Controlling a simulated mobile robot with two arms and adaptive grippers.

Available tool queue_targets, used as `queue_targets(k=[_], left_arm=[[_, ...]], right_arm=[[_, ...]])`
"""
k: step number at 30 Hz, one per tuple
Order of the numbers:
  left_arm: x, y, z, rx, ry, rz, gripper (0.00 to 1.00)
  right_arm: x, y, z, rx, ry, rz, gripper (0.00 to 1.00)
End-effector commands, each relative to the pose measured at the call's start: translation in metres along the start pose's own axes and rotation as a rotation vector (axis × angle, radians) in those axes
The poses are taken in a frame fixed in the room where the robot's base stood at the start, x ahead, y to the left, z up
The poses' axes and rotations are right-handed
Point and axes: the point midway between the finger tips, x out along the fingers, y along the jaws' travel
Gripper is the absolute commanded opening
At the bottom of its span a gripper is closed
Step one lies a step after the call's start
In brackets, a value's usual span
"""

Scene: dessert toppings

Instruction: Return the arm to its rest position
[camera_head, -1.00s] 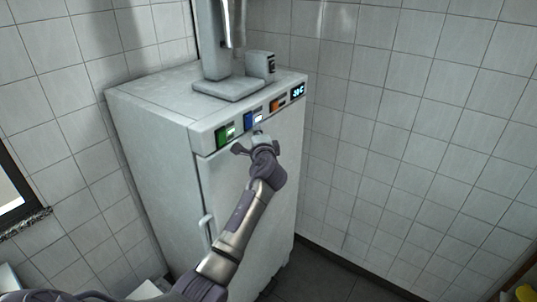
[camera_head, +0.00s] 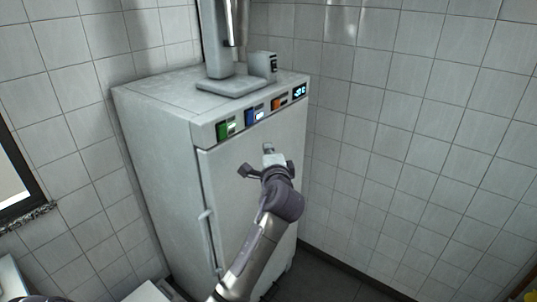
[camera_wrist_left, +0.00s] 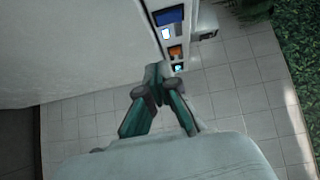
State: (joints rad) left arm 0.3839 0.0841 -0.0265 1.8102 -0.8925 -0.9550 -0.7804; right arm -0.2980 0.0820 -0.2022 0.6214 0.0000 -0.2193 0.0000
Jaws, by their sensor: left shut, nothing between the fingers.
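My left gripper (camera_head: 267,148) is in front of the upper door of a white freezer cabinet (camera_head: 165,160), below its button row. Its fingers are shut and empty. In the left wrist view the fingertips (camera_wrist_left: 158,72) meet, apart from the blue button (camera_wrist_left: 169,17) and the orange button (camera_wrist_left: 175,52). The head view shows the green button (camera_head: 223,131), blue button (camera_head: 251,117), orange button (camera_head: 279,103) and a small lit display (camera_head: 299,91) on the panel. My right gripper is not in view.
A grey stand machine (camera_head: 222,80) stands on top of the cabinet. A vertical handle (camera_head: 209,238) is on the door's left side. Tiled walls (camera_head: 420,120) close the corner behind and to the right. A dark-framed window (camera_head: 15,180) is at the left.

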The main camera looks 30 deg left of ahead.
Motion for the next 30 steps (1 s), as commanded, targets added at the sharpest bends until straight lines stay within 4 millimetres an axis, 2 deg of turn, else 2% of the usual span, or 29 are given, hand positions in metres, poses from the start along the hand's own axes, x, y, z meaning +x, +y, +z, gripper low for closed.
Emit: queue_targets(k=[4,15,17,19,20,23,26,27,29,30], left_arm=[[-0.001,0.000,0.000,0.001,0.000,0.000,0.00],[-0.001,0.000,0.000,0.001,0.000,0.000,0.00],[0.000,0.004,-0.001,0.002,0.003,0.006,0.00],[0.001,0.019,-0.004,0.004,0.015,0.028,0.00],[0.001,0.030,-0.006,0.005,0.024,0.043,0.00],[0.001,0.084,-0.017,0.002,0.070,0.123,0.00],[-0.006,0.158,-0.027,-0.015,0.123,0.236,0.00],[-0.011,0.189,-0.029,-0.024,0.141,0.285,0.00],[-0.020,0.235,-0.030,-0.042,0.164,0.359,0.00],[-0.028,0.265,-0.030,-0.054,0.175,0.409,0.00]], right_arm=[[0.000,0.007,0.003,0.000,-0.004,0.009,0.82],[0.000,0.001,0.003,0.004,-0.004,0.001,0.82],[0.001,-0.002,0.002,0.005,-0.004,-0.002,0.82],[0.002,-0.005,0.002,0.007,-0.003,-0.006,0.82],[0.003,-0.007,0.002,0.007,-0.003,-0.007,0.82],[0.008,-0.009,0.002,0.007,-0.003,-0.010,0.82],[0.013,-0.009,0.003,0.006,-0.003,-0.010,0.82],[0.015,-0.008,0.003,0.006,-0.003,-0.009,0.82],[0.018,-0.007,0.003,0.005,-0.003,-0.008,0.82],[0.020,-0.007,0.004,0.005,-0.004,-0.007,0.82]])
